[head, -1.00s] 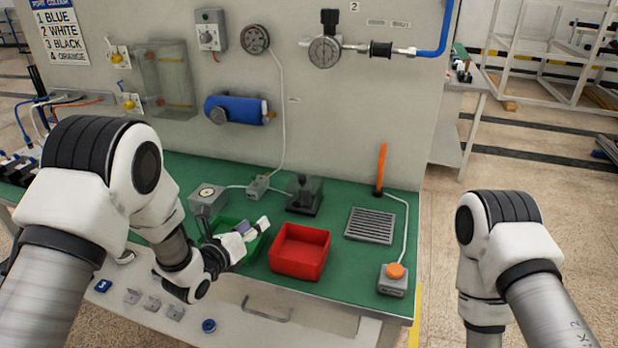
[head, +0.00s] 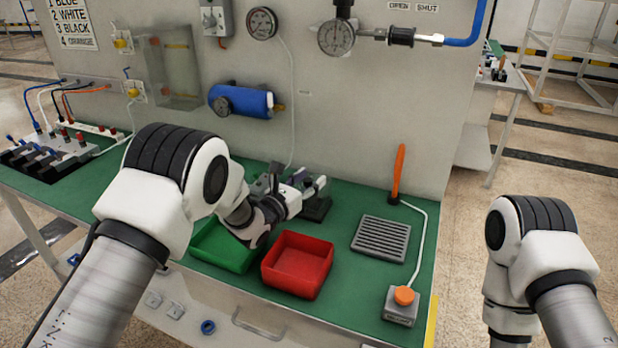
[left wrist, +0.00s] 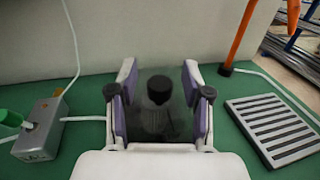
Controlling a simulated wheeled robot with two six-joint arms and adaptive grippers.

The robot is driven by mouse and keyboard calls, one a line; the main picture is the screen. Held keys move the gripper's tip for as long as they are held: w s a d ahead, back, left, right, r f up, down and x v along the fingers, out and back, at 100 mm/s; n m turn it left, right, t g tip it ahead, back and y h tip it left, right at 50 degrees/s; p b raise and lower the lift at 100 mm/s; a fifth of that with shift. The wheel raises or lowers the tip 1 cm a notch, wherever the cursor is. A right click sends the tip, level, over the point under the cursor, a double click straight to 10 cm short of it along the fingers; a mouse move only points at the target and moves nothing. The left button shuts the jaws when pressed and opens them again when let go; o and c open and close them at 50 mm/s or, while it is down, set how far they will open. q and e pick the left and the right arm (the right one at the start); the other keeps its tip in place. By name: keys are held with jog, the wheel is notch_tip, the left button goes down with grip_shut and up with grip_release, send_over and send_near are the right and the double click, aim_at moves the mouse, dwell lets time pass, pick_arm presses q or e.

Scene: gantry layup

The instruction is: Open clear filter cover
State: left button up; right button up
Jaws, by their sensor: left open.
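My left gripper (head: 303,183) is over the green worktop, behind the red bin, at the small dark fixture (head: 317,210). In the left wrist view my left gripper (left wrist: 160,78) is open, with a purple-lined finger on each side of the dark fixture (left wrist: 158,92). The fixture has a round dark knob-like top and a smoky, see-through-looking body; I cannot tell whether the fingers touch it. In the head view the gripper hides most of it. A clear box-shaped cover (head: 180,62) is on the wall panel at upper left. My right gripper is out of view.
The green bin (head: 222,262) and red bin (head: 300,263) stand in front. A grey grille (head: 381,238), an upright orange handle (head: 398,170) and a box with an orange button (head: 404,298) are to the right. A grey box (left wrist: 42,130) with a cable is left of the fixture.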

pick_arm(q)
jog(key=shift+s+a+r, duration=0.15)
grip_shut()
